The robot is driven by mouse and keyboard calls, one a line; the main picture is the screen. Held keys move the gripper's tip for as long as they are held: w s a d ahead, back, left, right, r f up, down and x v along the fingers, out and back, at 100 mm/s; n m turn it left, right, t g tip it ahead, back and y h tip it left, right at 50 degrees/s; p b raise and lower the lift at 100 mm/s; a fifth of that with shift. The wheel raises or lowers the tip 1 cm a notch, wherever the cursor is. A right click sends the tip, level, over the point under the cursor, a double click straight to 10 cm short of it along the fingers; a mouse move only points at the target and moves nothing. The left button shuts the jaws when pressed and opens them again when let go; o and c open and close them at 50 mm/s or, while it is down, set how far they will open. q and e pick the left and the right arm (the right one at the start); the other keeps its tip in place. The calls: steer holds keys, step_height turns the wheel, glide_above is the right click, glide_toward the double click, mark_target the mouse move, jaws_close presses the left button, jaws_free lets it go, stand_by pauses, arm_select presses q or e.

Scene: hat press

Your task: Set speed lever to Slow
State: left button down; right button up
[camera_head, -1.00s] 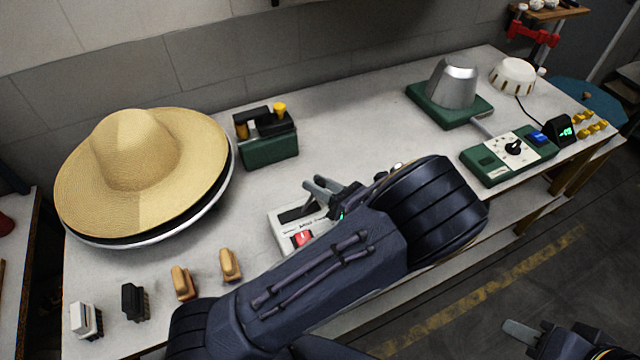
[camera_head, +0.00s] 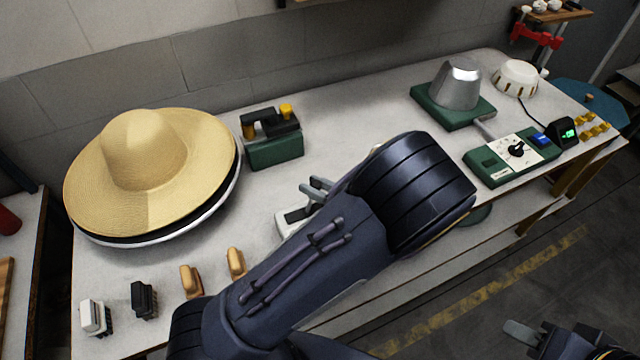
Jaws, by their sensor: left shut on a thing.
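The white control box (camera_head: 284,226) lies on the workbench at its middle front, mostly hidden behind my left arm. The dark slot end of the box shows at its upper left. My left gripper (camera_head: 313,190) is at the box, with its grey fingertips just above the slot. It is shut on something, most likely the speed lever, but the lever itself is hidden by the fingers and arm. The lever's setting cannot be read. My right gripper (camera_head: 524,333) is low at the bottom right, away from the bench, and only partly in view.
A straw hat (camera_head: 150,165) sits on a dark-and-white base at left. A green device with yellow knobs (camera_head: 273,150) stands behind the box. Brushes and wooden blocks (camera_head: 190,281) line the front left. A metal cone on a green base (camera_head: 455,90) and a green dial box (camera_head: 510,155) stand right.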

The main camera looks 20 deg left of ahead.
mark_target(290, 219)
arm_select(q)
steer(key=shift+s+a+r+n+h, duration=0.2)
steer(key=shift+s+a+n+h, duration=0.2)
steer(key=shift+s+a+n, duration=0.25)
steer(key=shift+s+a+f+n+t+h+b, duration=0.15)
steer(key=shift+s+a+n+t+h+b, duration=0.3)
steer(key=shift+s+a+n+h, duration=0.45)
steer(key=shift+s+a+f+n+t+h+b, duration=0.2)
steer(key=shift+s+a+n+h+b, duration=0.1)
steer(key=shift+s+a+n+b, duration=0.15)
steer(key=shift+s+a+f+n+t+h+b, duration=0.2)
steer(key=shift+s+n+h+b, duration=0.1)
steer(key=shift+s+n, duration=0.2)
steer(key=shift+s+a+f+b, duration=0.25)
steer(key=shift+s+a+b, duration=0.05)
steer(key=shift+s+a, duration=0.2)
steer(key=c, duration=1.2)
jaws_free()
steer(key=shift+d, duration=0.1)
